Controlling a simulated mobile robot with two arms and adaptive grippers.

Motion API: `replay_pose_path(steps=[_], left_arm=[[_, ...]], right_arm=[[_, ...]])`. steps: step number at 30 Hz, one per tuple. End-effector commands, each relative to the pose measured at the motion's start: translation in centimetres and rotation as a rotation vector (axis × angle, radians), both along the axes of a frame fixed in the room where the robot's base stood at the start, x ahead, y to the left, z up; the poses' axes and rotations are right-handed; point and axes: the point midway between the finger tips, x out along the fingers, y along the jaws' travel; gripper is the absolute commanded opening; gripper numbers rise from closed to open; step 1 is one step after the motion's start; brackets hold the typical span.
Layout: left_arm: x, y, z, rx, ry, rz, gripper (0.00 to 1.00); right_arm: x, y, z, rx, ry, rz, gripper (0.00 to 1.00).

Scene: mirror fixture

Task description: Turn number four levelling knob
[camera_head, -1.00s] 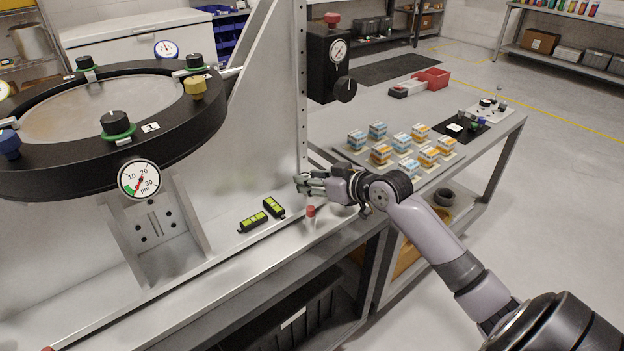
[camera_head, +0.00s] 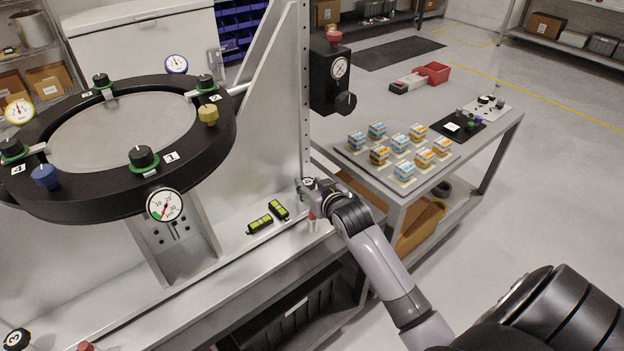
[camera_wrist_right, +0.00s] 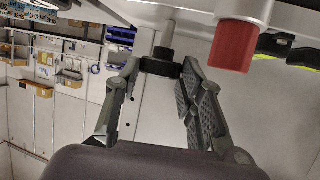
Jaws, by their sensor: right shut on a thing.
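The mirror fixture's black ring (camera_head: 120,200) carries black levelling knobs on green bases. Knob four (camera_head: 12,150) is at the ring's left edge, beside a white label 4 (camera_head: 18,169); nothing touches it. Knob one (camera_head: 143,158) is at the front. My right gripper (camera_head: 307,187) is far to the right of the ring, low over the metal base by the upright post. In the right wrist view its fingers (camera_wrist_right: 164,80) are closed around a dark round piece (camera_wrist_right: 160,66) with a grey rod. What this piece belongs to is unclear. My left gripper is out of view.
A red-capped cylinder (camera_wrist_right: 232,46) stands close beside my right gripper. Two black-and-yellow-green levels (camera_head: 260,224) lie on the base. Dial gauges (camera_head: 165,204) surround the ring. A side table (camera_head: 400,212) holds several small boxes. The floor at right is clear.

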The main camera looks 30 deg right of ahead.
Motion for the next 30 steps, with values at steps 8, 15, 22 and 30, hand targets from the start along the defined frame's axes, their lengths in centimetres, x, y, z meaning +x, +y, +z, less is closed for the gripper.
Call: replay_pose_path(steps=[8, 15, 22, 30], left_arm=[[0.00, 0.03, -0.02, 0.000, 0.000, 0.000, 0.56], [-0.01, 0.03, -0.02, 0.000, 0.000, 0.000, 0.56], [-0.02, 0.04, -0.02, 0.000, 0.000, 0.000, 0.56], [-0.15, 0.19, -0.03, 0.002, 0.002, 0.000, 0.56]], right_arm=[[0.04, -0.02, 0.08, 0.000, -0.003, -0.002, 0.08], [0.04, -0.02, 0.07, -0.001, -0.002, -0.002, 0.50], [0.02, -0.01, 0.03, -0.001, -0.001, -0.002, 0.56], [-0.79, 0.13, 0.30, -0.001, 0.000, -0.002, 0.56]])
